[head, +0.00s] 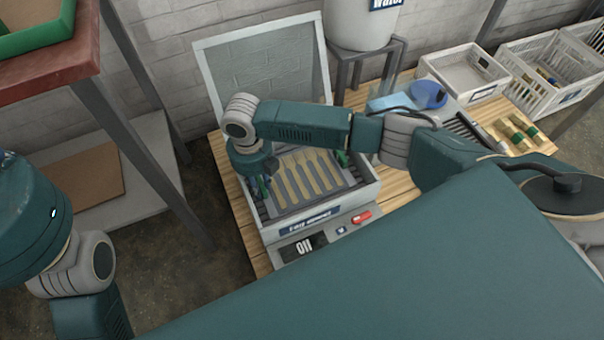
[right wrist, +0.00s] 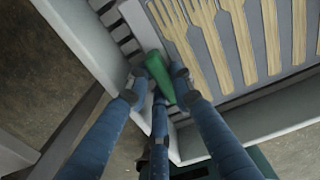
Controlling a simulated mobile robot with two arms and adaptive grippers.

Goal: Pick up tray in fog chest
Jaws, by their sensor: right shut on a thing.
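The fog chest (head: 318,222) stands on the wooden table with its clear lid (head: 268,72) raised. Inside lies a grey tray (right wrist: 245,62) with several pale wooden forks and spoons (head: 305,172) in a row. The tray has a green handle (right wrist: 158,68) at its left end and another green handle (head: 342,158) at its right end. My right gripper (head: 262,186) reaches down into the chest's left side. In the right wrist view its fingers (right wrist: 157,86) are shut on the left green handle. Only part of my left arm shows, at the left edge; its gripper is out of view.
A red switch (head: 361,217) and a display (head: 303,247) are on the chest's front. White crates (head: 465,72) and wooden pieces with green bands (head: 517,133) are at the right. A red-topped shelf (head: 60,68) stands at the left. A white tank (head: 360,25) stands behind.

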